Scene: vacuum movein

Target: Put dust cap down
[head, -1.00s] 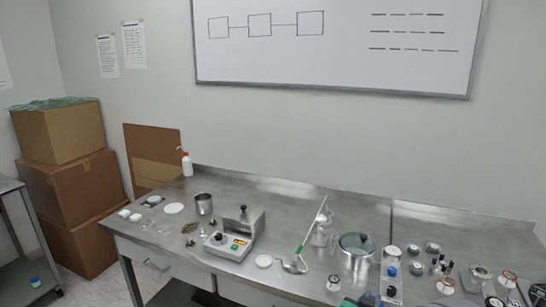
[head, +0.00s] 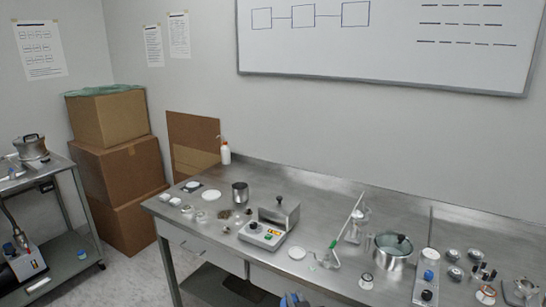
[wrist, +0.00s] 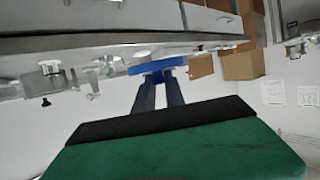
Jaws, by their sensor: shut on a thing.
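The blue dust cap (wrist: 157,65) is a flat, round-edged piece at the tips of my gripper in the wrist view. My gripper (wrist: 160,76) has its two dark fingers close together, shut on the cap. The cap is held in the air, apart from the workbench edge seen beyond it. In the head view, a small blue and dark shape (head: 293,299) shows at the bottom edge, in front of the bench; it looks like the cap and fingertips, but most is cut off.
The steel workbench (head: 330,205) holds a control box (head: 268,235), a glass-lidded pot (head: 394,250), a metal cup (head: 240,192) and small parts. Its left end has some bare surface. Cardboard boxes (head: 120,170) stand left of it. A cart (head: 85,215) with equipment is at far left.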

